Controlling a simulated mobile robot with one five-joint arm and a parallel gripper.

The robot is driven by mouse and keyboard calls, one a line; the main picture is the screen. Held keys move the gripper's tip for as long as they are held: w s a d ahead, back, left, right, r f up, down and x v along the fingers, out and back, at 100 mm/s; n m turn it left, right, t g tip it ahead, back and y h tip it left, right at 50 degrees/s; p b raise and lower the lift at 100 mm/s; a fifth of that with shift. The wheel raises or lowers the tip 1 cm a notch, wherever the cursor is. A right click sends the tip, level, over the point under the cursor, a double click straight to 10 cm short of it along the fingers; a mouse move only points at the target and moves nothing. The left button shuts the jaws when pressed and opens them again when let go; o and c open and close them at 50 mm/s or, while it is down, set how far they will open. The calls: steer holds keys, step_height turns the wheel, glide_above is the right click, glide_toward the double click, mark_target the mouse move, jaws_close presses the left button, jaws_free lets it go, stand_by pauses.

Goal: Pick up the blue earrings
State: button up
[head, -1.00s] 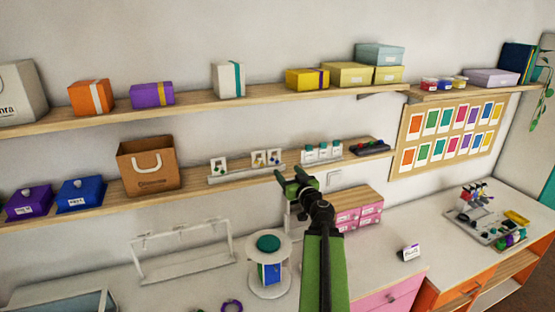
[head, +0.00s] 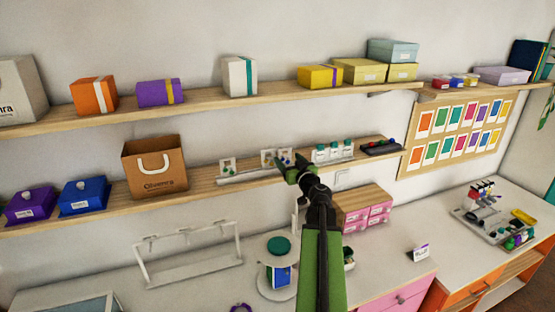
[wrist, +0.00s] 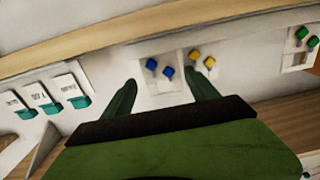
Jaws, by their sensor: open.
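My gripper (head: 291,164) is open in front of the lower shelf's display cards; its fingers also show in the wrist view (wrist: 160,84). The blue earrings (wrist: 160,69) are a pair of small blue pieces on a white card, seen between and just beyond the fingertips in the wrist view. Contact cannot be told, but nothing is held. A pair of yellow earrings (wrist: 203,58) is close beside them, past one fingertip. A green pair (wrist: 307,38) hangs on a separate card farther right. In the head view the gripper partly covers the blue and yellow cards.
Teal-topped white items (head: 333,150) stand on the lower shelf (head: 203,185) right of the gripper, and a brown paper bag (head: 155,170) stands left. The upper shelf (head: 200,101) with boxes runs above. A white round stand (head: 278,277) is on the counter below.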

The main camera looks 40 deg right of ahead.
steer(key=shift+s+d+r, duration=0.1)
steer(key=shift+s+d, duration=0.05)
steer(key=shift+s, duration=0.1)
steer(key=shift+c, duration=0.9)
steer(key=shift+w, duration=0.35)
steer(key=c, duration=0.5)
steer(key=shift+a, duration=0.25)
jaws_close()
